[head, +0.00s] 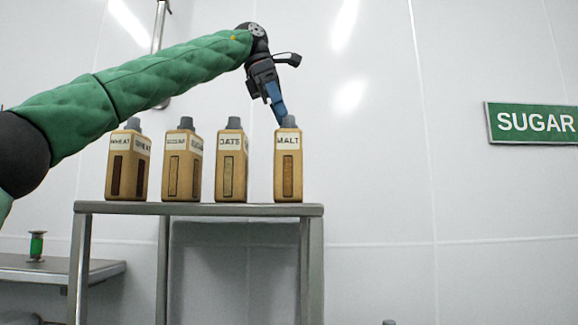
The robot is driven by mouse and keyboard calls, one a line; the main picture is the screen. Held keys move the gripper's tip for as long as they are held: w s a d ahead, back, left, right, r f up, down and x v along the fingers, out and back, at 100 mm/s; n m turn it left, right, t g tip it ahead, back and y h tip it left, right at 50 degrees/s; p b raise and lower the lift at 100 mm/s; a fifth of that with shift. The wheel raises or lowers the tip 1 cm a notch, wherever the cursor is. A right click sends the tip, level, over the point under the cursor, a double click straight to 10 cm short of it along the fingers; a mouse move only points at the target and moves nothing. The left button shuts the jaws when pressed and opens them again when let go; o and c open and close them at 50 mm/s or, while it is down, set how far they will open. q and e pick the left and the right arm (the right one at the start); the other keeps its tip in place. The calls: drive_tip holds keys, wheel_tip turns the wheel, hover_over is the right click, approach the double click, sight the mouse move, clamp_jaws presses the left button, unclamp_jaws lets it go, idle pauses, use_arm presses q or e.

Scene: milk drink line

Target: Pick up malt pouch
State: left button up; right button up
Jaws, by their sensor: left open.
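The malt pouch (288,168) is a tan, bottle-shaped pouch with a grey cap and a white label reading MALT. It stands upright at the right end of a row on a metal stand. My left gripper (279,112) comes down from above with its blue fingers at the pouch's cap. The gripper is open. Whether the fingers touch the cap or sit in front of or behind it, I cannot tell. My right gripper is not in view.
Similar pouches stand to the left: OATS (231,165), one with an unreadable label (182,168), and WHEAT (127,170). The metal stand (200,209) has a little free top at its right end. A green SUGAR sign (536,122) hangs on the white wall. A lower shelf (75,268) holds a green spool (37,246).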

sight(292, 134)
use_arm(q)
drive_tip(key=d+f+p, duration=0.2)
drive_tip(key=f, duration=0.1)
drive_tip(key=shift+w+d+f, duration=0.1)
drive_tip(key=shift+w+f, duration=0.05)
drive_tip(key=shift+w, duration=0.25)
drive_tip(key=shift+s+f+p, duration=0.2)
drive_tip(key=shift+f+p, duration=0.15)
drive_tip(key=shift+f, duration=0.15)
drive_tip(key=shift+w+d, duration=0.15)
drive_tip(key=c, duration=1.9)
